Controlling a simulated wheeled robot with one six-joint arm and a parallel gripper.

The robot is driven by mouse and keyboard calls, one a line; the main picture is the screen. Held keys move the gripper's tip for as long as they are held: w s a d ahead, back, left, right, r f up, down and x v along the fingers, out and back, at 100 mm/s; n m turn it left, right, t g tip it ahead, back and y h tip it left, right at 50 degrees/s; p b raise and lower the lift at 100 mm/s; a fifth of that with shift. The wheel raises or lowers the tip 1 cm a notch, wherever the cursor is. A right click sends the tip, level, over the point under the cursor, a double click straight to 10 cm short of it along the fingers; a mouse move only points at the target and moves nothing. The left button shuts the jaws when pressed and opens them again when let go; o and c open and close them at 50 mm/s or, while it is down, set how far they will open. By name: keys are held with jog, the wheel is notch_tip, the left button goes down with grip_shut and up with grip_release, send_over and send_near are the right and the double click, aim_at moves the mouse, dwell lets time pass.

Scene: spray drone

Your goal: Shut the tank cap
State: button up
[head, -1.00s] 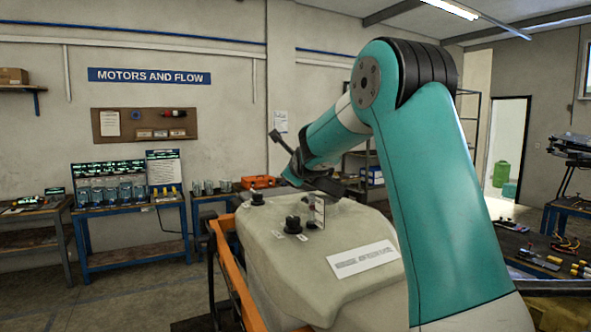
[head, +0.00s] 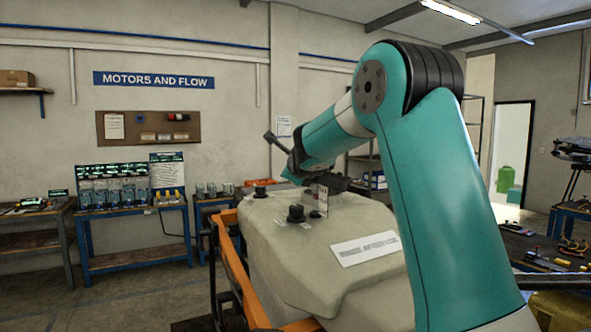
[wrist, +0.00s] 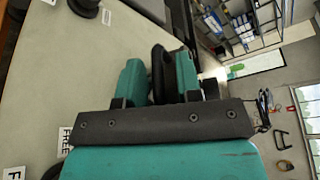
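The pale beige tank (head: 290,255) fills the middle of the head view, with upright black knobs on top; one knob (head: 296,213) is near its middle and another (head: 260,191) further back. My gripper (head: 335,185) is low over the tank's far part, mostly hidden by my arm. In the wrist view the two teal fingers of my gripper (wrist: 160,75) stand apart, with a dark rounded part (wrist: 159,70) between them. I cannot tell whether this is the tank cap or whether the fingers press on it.
A small clear upright plate (head: 321,200) stands on the tank beside the middle knob. An orange frame (head: 235,270) runs along the tank's left side. A blue-legged bench (head: 130,215) with jars stands by the back wall. Open floor lies at the left.

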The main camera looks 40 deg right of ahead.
jog(key=shift+s+a, duration=0.1)
jog(key=shift+s+a+b, duration=0.15)
jog(key=shift+s+b, duration=0.1)
jog(key=shift+b, duration=0.2)
jog(key=b+v, duration=0.8)
jog(key=v, duration=0.8)
jog(key=shift+s+a+r, duration=0.15)
jog(key=shift+s, duration=0.1)
jog(key=shift+c, duration=0.5)
